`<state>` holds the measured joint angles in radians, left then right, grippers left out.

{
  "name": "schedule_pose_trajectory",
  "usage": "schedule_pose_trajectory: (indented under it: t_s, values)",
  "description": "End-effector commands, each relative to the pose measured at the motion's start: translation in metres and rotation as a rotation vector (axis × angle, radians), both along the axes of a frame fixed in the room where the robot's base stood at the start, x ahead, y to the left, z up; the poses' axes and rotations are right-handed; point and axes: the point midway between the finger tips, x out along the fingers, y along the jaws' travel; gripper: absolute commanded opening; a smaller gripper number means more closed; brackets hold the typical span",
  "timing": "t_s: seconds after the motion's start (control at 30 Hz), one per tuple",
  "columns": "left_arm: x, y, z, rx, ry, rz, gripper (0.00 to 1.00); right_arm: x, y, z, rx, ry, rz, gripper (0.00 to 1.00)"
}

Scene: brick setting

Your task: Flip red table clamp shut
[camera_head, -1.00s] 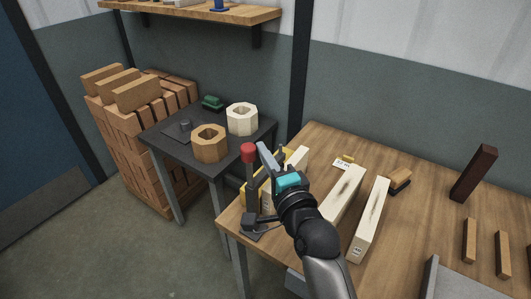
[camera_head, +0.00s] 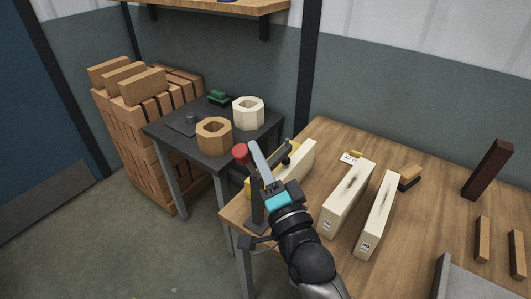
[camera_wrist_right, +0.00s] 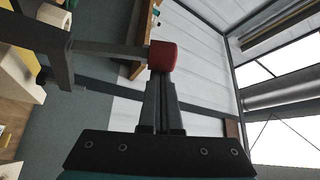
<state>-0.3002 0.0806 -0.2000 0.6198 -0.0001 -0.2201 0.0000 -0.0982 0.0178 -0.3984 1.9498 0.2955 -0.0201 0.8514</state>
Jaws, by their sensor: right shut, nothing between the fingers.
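The table clamp stands at the near left corner of the wooden table. Its red knob (camera_head: 240,151) is on the end of a lever that looks tilted, partly hidden behind my gripper. Its dark upright (camera_head: 257,208) and a dark arm (camera_head: 283,152) show around the gripper. My right gripper (camera_head: 252,147) is shut and empty, with its fingertips beside the red knob. In the right wrist view the shut fingers (camera_wrist_right: 161,95) point at the red knob (camera_wrist_right: 163,55), touching or very close. A grey lever (camera_wrist_right: 110,49) runs left from it. My left gripper is out of view.
A cream block (camera_head: 300,160) lies by the clamp on the wooden table (camera_head: 405,240). Two pale beams (camera_head: 348,200) (camera_head: 377,215) and a brush (camera_head: 410,177) lie to the right. A dark side table (camera_head: 185,145) with hexagonal rings stands behind left.

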Motion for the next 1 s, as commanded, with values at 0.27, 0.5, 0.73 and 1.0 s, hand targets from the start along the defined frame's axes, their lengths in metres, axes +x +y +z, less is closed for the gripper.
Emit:
schedule_pose_trajectory:
  t_s: [0.27,0.5,0.73,1.0]
  values:
    - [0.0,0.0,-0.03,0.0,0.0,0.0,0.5,-0.019,0.014,-0.017,-0.156,-0.208,0.003,0.0]
    - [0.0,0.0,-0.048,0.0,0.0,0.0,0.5,-0.03,0.022,-0.026,-0.264,-0.358,0.001,0.0]
    - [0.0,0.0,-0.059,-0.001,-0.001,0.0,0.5,-0.037,0.027,-0.033,-0.331,-0.451,0.0,0.0]
    - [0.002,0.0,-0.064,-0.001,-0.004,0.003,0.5,-0.039,0.029,-0.035,-0.362,-0.497,0.0,0.0]
